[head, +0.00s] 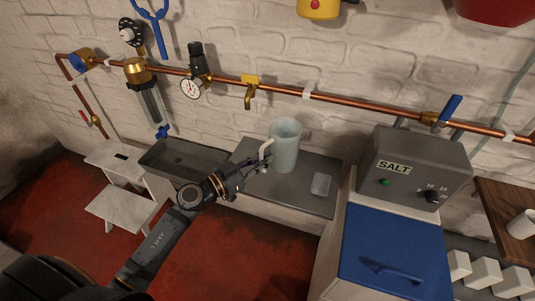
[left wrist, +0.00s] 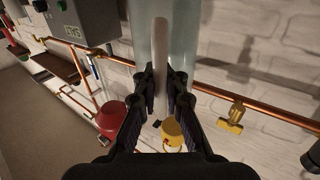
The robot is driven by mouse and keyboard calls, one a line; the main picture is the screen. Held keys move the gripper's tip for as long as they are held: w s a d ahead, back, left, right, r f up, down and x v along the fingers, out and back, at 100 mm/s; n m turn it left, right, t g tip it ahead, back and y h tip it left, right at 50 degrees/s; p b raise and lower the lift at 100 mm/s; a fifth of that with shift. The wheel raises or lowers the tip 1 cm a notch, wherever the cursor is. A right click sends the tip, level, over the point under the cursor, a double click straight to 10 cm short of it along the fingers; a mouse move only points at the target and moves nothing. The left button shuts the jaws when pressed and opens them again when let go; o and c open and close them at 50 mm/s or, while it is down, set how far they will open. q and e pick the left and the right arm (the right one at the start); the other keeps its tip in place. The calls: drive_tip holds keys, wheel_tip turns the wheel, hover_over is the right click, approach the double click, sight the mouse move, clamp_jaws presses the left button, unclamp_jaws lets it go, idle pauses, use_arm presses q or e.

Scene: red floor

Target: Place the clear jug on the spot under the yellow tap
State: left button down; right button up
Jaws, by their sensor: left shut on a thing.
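The clear jug (head: 286,147) is upright over the grey counter, to the right of and below the yellow tap (head: 250,90). I cannot tell whether its base touches the counter. My left gripper (head: 262,162) is shut on the jug's pale handle, on the jug's left side. In the left wrist view the handle (left wrist: 160,70) runs between the fingers (left wrist: 160,92), with the jug body (left wrist: 183,35) behind it. The yellow tap also shows there (left wrist: 231,119), apart from the jug. The counter (head: 246,152) directly below the tap is partly bare. My right gripper is out of view.
A small pale slab (head: 320,184) lies on the counter right of the jug. The grey SALT box (head: 415,168) and blue-lidded bin (head: 392,250) stand further right. A dark trough (head: 185,160) and white step stool (head: 120,208) are at left. A copper pipe (head: 345,102) runs along the wall.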

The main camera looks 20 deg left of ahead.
use_arm(q)
drive_tip(key=s+r, duration=0.3)
drive_tip(key=s, duration=0.5)
drive_tip(key=shift+d, duration=0.25)
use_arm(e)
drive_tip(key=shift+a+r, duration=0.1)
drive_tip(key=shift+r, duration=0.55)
